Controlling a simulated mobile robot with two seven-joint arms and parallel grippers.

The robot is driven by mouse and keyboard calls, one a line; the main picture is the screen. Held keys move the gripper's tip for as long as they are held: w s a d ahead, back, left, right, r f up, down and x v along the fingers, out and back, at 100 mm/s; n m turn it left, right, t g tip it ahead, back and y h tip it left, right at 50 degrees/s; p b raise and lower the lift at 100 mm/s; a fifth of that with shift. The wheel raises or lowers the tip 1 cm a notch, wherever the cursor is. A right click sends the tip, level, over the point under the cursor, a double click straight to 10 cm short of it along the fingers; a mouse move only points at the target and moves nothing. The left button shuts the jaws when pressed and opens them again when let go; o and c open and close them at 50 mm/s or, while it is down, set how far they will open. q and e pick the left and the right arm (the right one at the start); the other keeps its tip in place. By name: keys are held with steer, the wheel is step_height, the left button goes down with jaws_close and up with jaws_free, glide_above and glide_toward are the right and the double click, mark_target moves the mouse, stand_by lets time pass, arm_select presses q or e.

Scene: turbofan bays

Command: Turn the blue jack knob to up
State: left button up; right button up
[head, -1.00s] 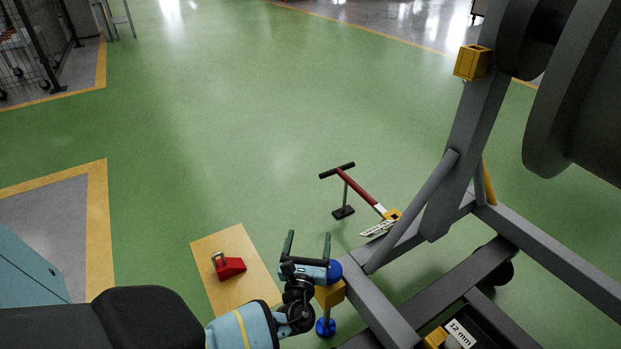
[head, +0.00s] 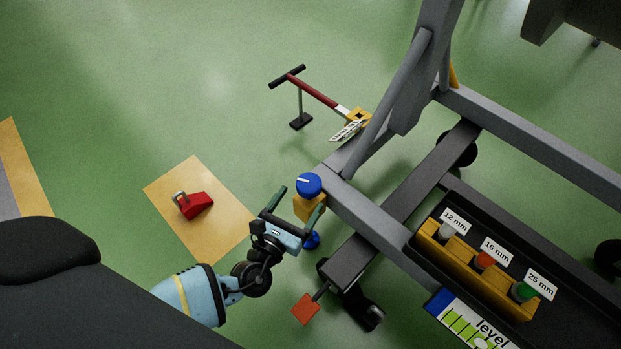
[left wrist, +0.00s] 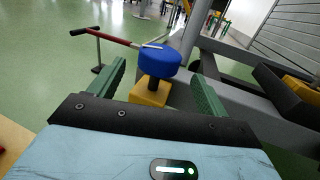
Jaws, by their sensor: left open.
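The blue jack knob (head: 309,184) is a round cap with a white pointer line, on top of a yellow block (head: 309,207) at the corner of the grey stand frame. In the head view the white line points toward the left. In the left wrist view the knob (left wrist: 153,64) sits on a dark stem above the yellow block. My left gripper (head: 294,199) is open, its green fingers on either side of the line to the knob. In the left wrist view the knob shows beyond and between the fingertips (left wrist: 160,72), apart from them. My right gripper is out of view.
The grey stand frame (head: 380,215) runs right of the knob. A red-handled tow bar (head: 315,92) rests near it. A red chock-like block (head: 195,205) lies on a tan mat (head: 225,234). A tray holds a yellow rack (head: 475,271) with labelled pieces. Green floor is clear behind.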

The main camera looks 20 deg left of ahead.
mark_target(312, 181)
arm_select(q)
steer(key=w+b, duration=0.1)
steer(key=w, duration=0.5)
steer(key=shift+w+d+b, duration=0.15)
steer(key=shift+w+b, duration=0.15)
steer(key=shift+b, duration=0.05)
steer(key=shift+w, duration=0.55)
steer(key=shift+c, duration=0.7)
steer(key=c, duration=0.9)
steer(key=shift+o, duration=0.2)
steer(key=shift+y, duration=0.3)
steer(key=shift+n, duration=0.3)
